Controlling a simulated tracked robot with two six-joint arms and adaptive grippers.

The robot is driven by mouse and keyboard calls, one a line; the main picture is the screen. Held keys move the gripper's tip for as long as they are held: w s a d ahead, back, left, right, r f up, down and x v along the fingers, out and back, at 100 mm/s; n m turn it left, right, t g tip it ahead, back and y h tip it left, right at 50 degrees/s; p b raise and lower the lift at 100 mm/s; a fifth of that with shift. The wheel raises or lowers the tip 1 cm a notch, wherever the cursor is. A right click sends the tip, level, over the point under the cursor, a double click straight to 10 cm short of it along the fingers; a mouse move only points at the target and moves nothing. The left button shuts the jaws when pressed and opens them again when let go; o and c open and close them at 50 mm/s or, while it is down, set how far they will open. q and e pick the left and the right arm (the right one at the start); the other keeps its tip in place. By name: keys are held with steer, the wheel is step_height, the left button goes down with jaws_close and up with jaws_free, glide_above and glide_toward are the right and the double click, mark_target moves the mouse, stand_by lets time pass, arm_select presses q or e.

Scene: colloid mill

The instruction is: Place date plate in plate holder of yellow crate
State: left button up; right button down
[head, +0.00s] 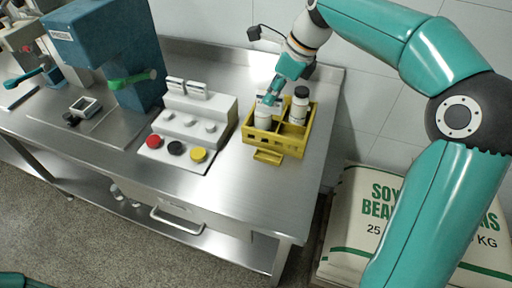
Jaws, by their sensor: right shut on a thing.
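The yellow crate (288,147) stands near the right end of the steel table. A yellow ledge (268,157), perhaps the plate holder, juts from its front. A white bottle with a black cap (299,106) stands in its right part. Another white bottle (263,117) is in its left part. My right gripper (271,97) is over that left part, shut, seemingly on the top of this bottle, which it hides. Two small white plates with dark markings, perhaps date plates (175,85) (196,88), stand at the back of the white console. My left gripper is out of view.
The white console (187,128) with red, black and yellow buttons stands left of the crate. A blue machine (108,50) with a green handle is further left. White sacks (360,215) lie right of the table. Table front right is clear.

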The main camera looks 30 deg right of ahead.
steer(key=shift+d+r+m, duration=0.1)
steer(key=shift+d+m, duration=0.1)
steer(key=shift+m, duration=0.1)
steer(key=shift+w+d+f, duration=0.1)
steer(key=shift+d+f, duration=0.05)
steer(key=shift+f, duration=0.15)
step_height(320, 180, down, 19)
steer(key=shift+r+b, duration=0.1)
steer(key=shift+b, duration=0.4)
steer(key=c, duration=1.4)
jaws_free()
